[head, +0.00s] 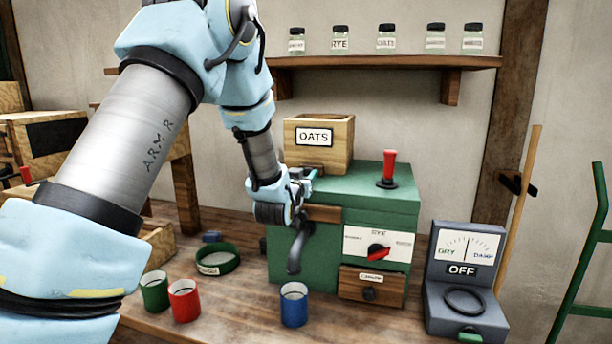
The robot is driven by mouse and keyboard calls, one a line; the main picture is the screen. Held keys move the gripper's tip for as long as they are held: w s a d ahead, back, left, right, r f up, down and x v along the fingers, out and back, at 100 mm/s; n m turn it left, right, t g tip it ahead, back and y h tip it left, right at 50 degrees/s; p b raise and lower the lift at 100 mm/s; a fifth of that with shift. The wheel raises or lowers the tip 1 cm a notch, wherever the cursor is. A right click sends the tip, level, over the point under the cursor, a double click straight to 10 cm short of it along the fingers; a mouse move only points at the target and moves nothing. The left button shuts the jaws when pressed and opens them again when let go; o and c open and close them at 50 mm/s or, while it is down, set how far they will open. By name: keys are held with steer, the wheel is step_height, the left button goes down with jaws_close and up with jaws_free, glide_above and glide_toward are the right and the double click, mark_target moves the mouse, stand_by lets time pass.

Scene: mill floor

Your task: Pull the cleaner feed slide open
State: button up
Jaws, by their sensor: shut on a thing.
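The cleaner is a green box (395,210) on the bench, with a wooden hopper (330,160) labelled OATS on its top left. My gripper (302,186) is at the machine's upper left front edge, just below the hopper. It is shut on the feed slide at the hopper's foot; the wrist and fingers hide most of the slide and the grip. How far the slide stands out cannot be told. A wooden strip (323,213) and a dark curved spout (297,250) show on the machine's front, beside and below my wrist.
A red lever (389,168) stands on the machine's top. A RYE dial (377,250) and small drawer (370,288) are on its front. Blue (293,308), red (184,302) and green (154,293) cups stand in front. A grey meter (464,280) marked OFF stands right.

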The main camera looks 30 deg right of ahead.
jaws_close()
stand_by(0.8)
